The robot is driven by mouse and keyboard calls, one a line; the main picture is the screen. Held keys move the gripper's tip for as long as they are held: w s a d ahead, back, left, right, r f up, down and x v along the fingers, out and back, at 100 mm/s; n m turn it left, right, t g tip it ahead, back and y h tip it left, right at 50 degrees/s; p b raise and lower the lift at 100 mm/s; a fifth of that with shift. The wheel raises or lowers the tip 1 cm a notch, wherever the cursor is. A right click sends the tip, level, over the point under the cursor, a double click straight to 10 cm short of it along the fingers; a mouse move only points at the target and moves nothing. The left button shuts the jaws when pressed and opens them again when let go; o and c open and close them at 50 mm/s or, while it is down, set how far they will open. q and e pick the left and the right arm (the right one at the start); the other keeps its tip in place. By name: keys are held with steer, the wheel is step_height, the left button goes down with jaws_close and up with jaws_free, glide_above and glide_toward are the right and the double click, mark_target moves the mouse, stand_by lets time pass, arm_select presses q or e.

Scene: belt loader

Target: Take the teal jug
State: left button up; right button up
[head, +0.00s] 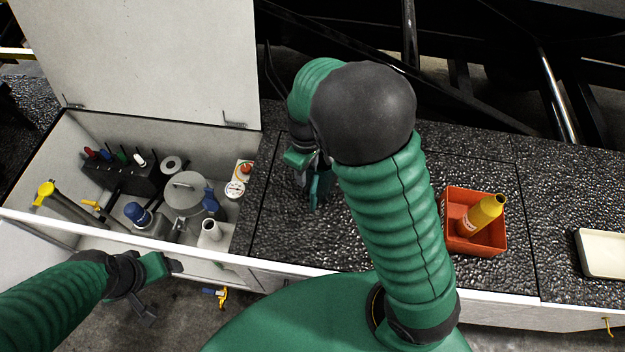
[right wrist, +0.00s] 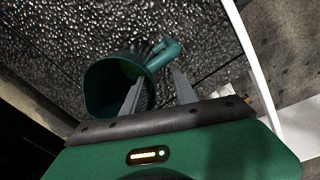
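The teal jug (head: 320,187) stands on the black textured top and is partly hidden by my right arm in the head view. In the right wrist view the jug (right wrist: 103,90) shows its open mouth at the left, with its handle (right wrist: 163,54) toward the upper right. My right gripper (right wrist: 158,80) is open at the jug. One finger overlaps the jug's mouth and the other lies right of it, below the handle. I cannot tell whether they touch. My left gripper (head: 163,290) appears open and empty, low at the left, away from the jug.
An orange-red bin (head: 455,243) holding a yellow bottle (head: 482,214) stands right of my right arm. A cream tray (head: 603,253) is at the far right. An open white bin (head: 215,133) at the left holds several tools and containers, with its lid (head: 150,60) raised.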

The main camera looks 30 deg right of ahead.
mark_target(311, 180)
steer(key=f, duration=0.2)
steer(key=d+f, duration=0.2)
steer(key=f, duration=0.1)
steer(key=shift+s+d+f, duration=0.1)
steer(key=shift+d+f, duration=0.05)
steer(key=shift+f, duration=0.2)
steer(key=shift+a+r, duration=0.2)
steer(key=shift+a, duration=0.6)
steer(key=shift+c, duration=0.8)
steer(key=shift+s+a, duration=0.1)
steer(key=shift+a, duration=0.1)
steer(key=shift+c, duration=2.6)
steer(key=shift+d, duration=0.2)
jaws_close()
steer(key=shift+d+f, duration=0.1)
steer(key=shift+d, duration=0.5)
arm_select(q)
steer(key=shift+w+d+r, duration=0.1)
steer(key=shift+d+r, duration=0.05)
steer(key=shift+d, duration=0.3)
steer(key=shift+w+d+r, duration=0.1)
steer(key=shift+d, duration=0.35)
arm_select(e)
steer(key=shift+a, duration=0.4)
arm_select(q)
steer(key=shift+d, duration=0.1)
arm_select(e)
steer(key=shift+d, duration=0.1)
